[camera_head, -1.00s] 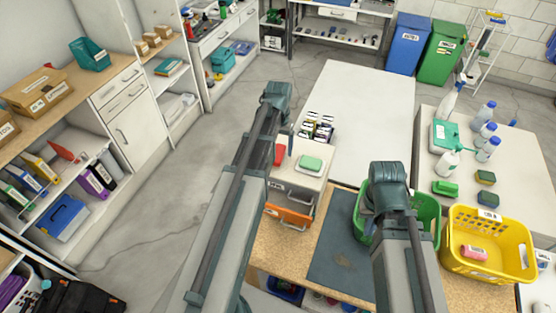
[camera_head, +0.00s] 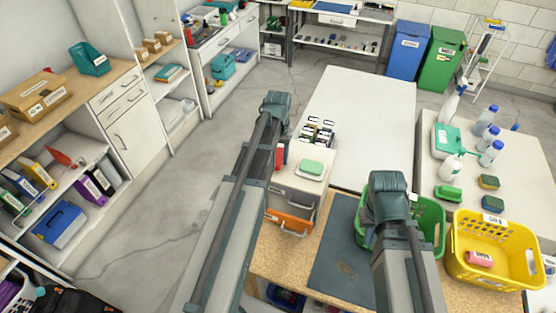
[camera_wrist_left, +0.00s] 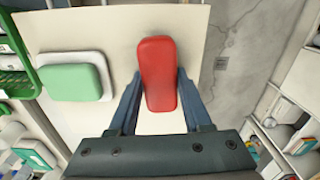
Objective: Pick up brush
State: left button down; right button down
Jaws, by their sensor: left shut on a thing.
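A red block-like piece with rounded corners (camera_wrist_left: 158,72), which may be the brush, is between the two fingers of my left gripper (camera_wrist_left: 157,88) in the left wrist view. The gripper is shut on it. In the head view the red piece (camera_head: 281,155) shows partly beside the small white-topped drawer unit, below my left wrist, which hides most of the gripper. A green piece on a white base (camera_wrist_left: 75,82) lies to the left of the red piece in the wrist view. My right arm hangs over a green basket in the head view; its fingers are hidden.
The white-topped drawer unit (camera_head: 304,181) has an orange drawer (camera_head: 288,222). Small dark boxes (camera_head: 318,131) stand behind it. The green basket (camera_head: 430,222) and yellow basket (camera_head: 470,270) stand at right. A long white table (camera_head: 365,110) is mostly clear.

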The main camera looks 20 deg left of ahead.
aim_at(278, 155)
pick_arm(q)
jog(key=shift+r, duration=0.1)
